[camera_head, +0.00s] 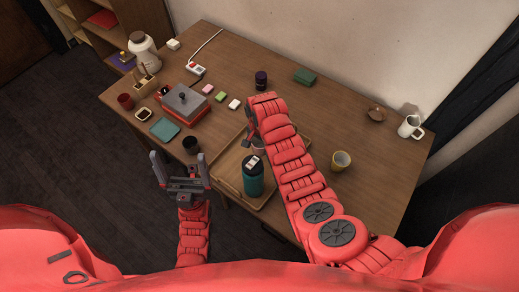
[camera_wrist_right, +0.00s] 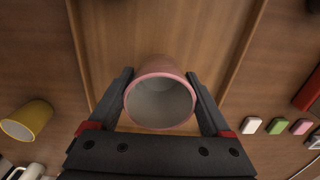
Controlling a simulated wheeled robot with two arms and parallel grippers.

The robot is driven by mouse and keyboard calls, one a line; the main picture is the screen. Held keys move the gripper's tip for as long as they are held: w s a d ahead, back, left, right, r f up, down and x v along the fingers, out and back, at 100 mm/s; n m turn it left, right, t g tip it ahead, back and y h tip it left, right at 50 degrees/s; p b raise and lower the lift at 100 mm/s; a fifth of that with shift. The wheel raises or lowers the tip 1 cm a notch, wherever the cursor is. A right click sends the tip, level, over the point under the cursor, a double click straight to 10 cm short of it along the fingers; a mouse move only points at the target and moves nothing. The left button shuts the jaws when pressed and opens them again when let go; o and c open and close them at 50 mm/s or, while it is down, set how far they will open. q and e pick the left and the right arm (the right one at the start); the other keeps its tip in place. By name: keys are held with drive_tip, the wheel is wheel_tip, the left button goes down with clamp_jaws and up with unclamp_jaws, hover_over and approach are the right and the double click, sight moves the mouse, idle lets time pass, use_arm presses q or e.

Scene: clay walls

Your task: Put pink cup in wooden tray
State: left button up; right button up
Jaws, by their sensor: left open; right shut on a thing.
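The pink cup (camera_wrist_right: 160,68) is between the fingers of my right gripper (camera_wrist_right: 160,80), its open mouth facing the wrist camera. In the head view the cup (camera_head: 259,149) is partly hidden by my right arm and a teal bottle. The wooden tray (camera_head: 232,196) lies at the table's front edge, partly covered by my right arm. In the wrist view the cup is over the tray floor (camera_wrist_right: 165,25); I cannot tell whether it touches it. My left gripper (camera_head: 179,162) is open and empty, left of the tray near the table's front edge.
A teal bottle (camera_head: 253,178) stands in the tray's front part. A yellow cup (camera_head: 341,161) and a white mug (camera_head: 409,127) are to the right. A grey-topped red box (camera_head: 184,102) stands at the left.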

sight(260, 152)
drive_tip(key=shift+f, duration=0.4)
drive_tip(key=shift+s+f, duration=0.15)
drive_tip(key=shift+f, duration=1.7)
